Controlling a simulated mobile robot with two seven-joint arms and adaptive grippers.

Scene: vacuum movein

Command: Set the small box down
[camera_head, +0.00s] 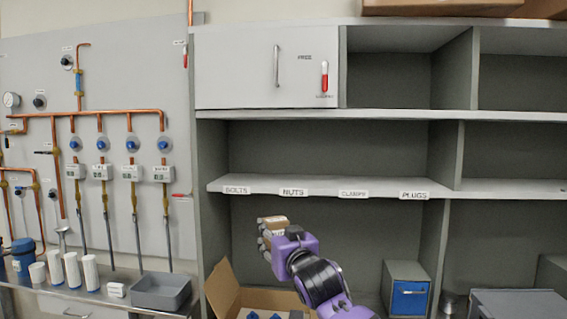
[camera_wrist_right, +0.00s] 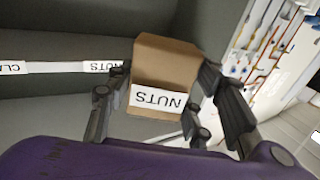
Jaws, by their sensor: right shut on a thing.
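A small brown cardboard box (camera_head: 274,222) is in the fingers of my right gripper (camera_head: 264,234), in front of the shelving and just below the middle shelf edge. In the right wrist view the fingers of my right gripper (camera_wrist_right: 158,108) close on the box (camera_wrist_right: 165,62) from both sides. A white label reading NUTS shows on the box, upside down in that view. The middle shelf (camera_head: 330,186) carries edge labels BOLTS, NUTS, CLAMPS and PLUGS, and its visible top is bare. The gripper is below the BOLTS and NUTS labels. My left gripper is not in view.
An open cardboard carton (camera_head: 226,290) with blue items stands on the lower level, below my arm. A grey bin with a blue front (camera_head: 408,296) is to its right. A closed cupboard door (camera_head: 240,72) is above. A side bench (camera_head: 90,295) holds a grey tray (camera_head: 162,292).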

